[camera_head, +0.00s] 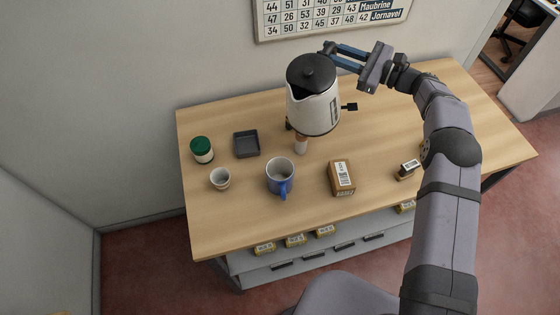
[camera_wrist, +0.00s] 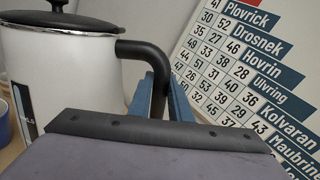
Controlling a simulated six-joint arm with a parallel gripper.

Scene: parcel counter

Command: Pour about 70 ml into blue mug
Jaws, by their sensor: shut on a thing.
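A white kettle (camera_head: 313,108) with a black lid hangs above the counter in the head view, behind the blue mug. It looks about upright, with its spout on the lower left side. My gripper (camera_head: 333,52) is shut on the kettle's black handle; the wrist view shows the fingers (camera_wrist: 160,97) around the handle, and the kettle body (camera_wrist: 70,75) to their left. The blue mug (camera_head: 272,180) stands upright on the counter, its handle towards the front. Its inside looks pale, and I cannot tell if it holds liquid. A blue edge shows at the left of the wrist view.
A partly hidden pale object (camera_head: 301,145) stands below the kettle.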

